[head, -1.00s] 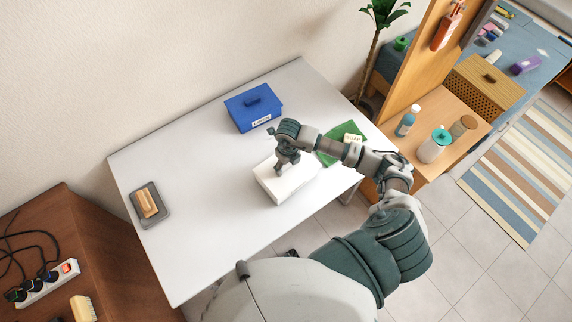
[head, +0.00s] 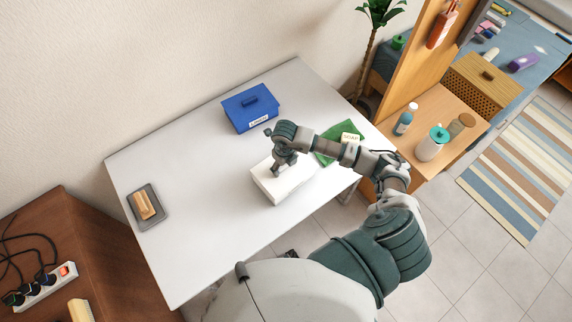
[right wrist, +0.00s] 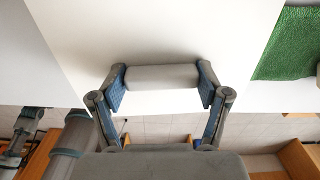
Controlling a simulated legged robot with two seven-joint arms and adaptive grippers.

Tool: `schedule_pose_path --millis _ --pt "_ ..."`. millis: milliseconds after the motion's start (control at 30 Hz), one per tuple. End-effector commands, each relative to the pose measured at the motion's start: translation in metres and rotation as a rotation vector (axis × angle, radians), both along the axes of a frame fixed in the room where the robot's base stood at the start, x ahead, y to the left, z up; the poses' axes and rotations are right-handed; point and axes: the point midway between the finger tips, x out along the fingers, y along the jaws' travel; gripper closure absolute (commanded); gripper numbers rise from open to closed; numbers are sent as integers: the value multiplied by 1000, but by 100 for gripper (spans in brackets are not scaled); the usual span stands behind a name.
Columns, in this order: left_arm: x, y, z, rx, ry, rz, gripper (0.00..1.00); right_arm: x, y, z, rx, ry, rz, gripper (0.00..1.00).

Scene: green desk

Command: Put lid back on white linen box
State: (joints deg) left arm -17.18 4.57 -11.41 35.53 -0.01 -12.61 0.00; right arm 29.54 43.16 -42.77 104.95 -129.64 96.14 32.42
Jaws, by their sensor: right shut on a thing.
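The white linen box (head: 274,188) stands near the front right edge of the white table. It appears as one white block with a flat top; I cannot tell from the head view whether a gap lies between lid and box. My right gripper (head: 277,171) points down onto the top. In the right wrist view, the white lid (right wrist: 170,25) fills the upper middle, and my right gripper (right wrist: 162,85) is shut on its grey bar handle (right wrist: 162,76), one blue pad at each end. The lid's seating on the box is hidden there. My left gripper is out of view.
A lidded blue box (head: 251,108) stands behind the white box. A green cloth (head: 335,148) with a soap box (head: 352,139) lies to its right. A grey tray (head: 147,212) with a brush is at the left. The middle of the white table (head: 200,180) is clear.

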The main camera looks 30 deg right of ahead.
Motion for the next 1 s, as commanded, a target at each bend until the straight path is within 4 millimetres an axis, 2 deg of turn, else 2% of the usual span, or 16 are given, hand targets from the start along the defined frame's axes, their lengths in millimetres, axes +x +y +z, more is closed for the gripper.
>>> schedule_pose_path --millis 33,333,367,433,467,867,1000 --pt "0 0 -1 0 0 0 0 -4 3 -6 0 11 3 71" --pt "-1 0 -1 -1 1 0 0 -5 4 -7 0 14 5 70" --pt "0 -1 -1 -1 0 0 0 -5 4 -7 1 14 5 22" --pt "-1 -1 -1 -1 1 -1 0 -5 4 -7 1 14 5 4" --pt "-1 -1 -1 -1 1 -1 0 -5 4 -6 1 13 5 0" --pt "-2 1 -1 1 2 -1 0 -3 1 -3 2 5 3 0" --pt "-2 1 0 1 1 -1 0 -2 2 9 3 4 3 0"
